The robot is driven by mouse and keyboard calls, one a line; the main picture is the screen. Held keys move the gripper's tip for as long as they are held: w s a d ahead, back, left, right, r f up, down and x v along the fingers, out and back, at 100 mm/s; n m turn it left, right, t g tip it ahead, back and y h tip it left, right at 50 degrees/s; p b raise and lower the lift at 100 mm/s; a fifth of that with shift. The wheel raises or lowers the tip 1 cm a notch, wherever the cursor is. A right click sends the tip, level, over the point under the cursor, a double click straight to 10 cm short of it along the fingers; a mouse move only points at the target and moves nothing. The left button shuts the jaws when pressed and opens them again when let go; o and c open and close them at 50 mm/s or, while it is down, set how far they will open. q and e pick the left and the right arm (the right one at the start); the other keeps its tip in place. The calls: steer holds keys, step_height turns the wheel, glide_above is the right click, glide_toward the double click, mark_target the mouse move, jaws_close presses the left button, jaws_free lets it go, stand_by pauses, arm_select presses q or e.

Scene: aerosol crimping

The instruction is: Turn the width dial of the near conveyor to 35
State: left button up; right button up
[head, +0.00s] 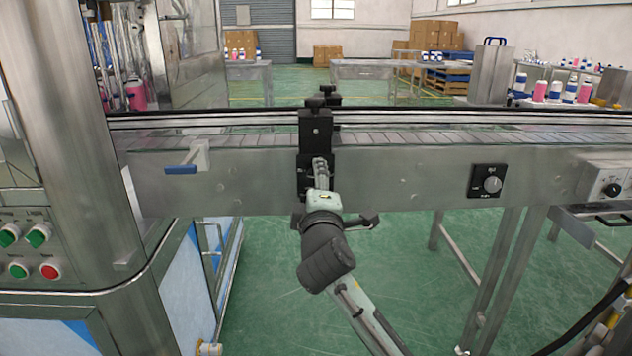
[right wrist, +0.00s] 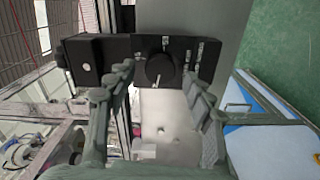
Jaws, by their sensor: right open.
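The near conveyor (head: 400,175) runs across the head view, with a black bracket (head: 315,125) on its front side. In the right wrist view a round black dial (right wrist: 160,70) sits on a black plate (right wrist: 90,52) with white markings too small to read. My right gripper (head: 320,175) is at the bracket's lower part and hides the dial in the head view. In the right wrist view the gripper (right wrist: 158,82) is open, with one finger on each side of the dial. Contact with the dial cannot be told. My left gripper is not in view.
A second knob on a black plate (head: 489,181) is on the conveyor side to the right. A blue-handled lever (head: 182,169) sticks out to the left. A machine with green and red buttons (head: 35,245) stands at the left. A control box (head: 608,188) is at the right.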

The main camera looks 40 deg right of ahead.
steer(key=v, duration=1.1)
